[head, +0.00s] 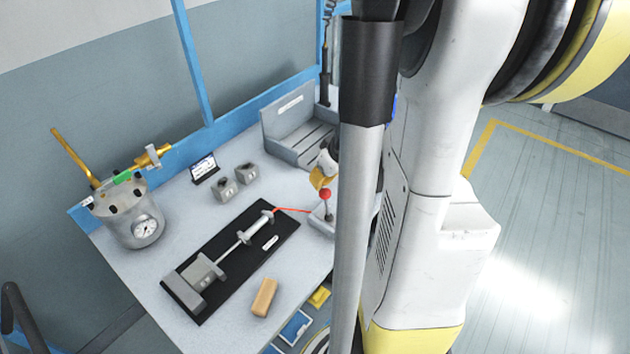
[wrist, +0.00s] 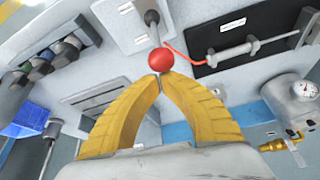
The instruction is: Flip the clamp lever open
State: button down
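The lever has a red ball knob (head: 326,195) on a thin stem, standing on a small grey box (head: 320,218) at the bench's right side. In the wrist view the red knob (wrist: 160,60) is just beyond my fingertips, and the lever's grey box (wrist: 137,20) is above it. My gripper (wrist: 159,78) has its yellow curved fingers brought together at the tips, with nothing visible held between them. The tips look very close to the knob; whether they touch I cannot tell. In the head view my gripper (head: 320,178) is partly hidden beside my arm, just behind the knob.
A red hose runs from the lever box to a cylinder on a black plate (head: 225,290). A grey pot with a gauge (head: 140,225) stands left. A tan block (head: 265,297) lies near the front edge. A grey tray (head: 285,145) stands behind.

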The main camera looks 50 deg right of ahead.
jog(key=s+t+b, duration=0.2)
jog(key=s+t, duration=0.1)
jog(key=s, duration=0.3)
jog(key=shift+s+d+r+t, duration=0.2)
jog(key=shift+d+t, duration=0.1)
dwell(0.6)
jog(key=w+r+p, duration=0.2)
jog(key=w+r, duration=0.1)
jog(key=w, duration=0.1)
jog(key=s+r+p, duration=0.3)
jog(key=s+r, duration=0.2)
jog(key=s, duration=0.4)
jog(key=shift+d, duration=0.25)
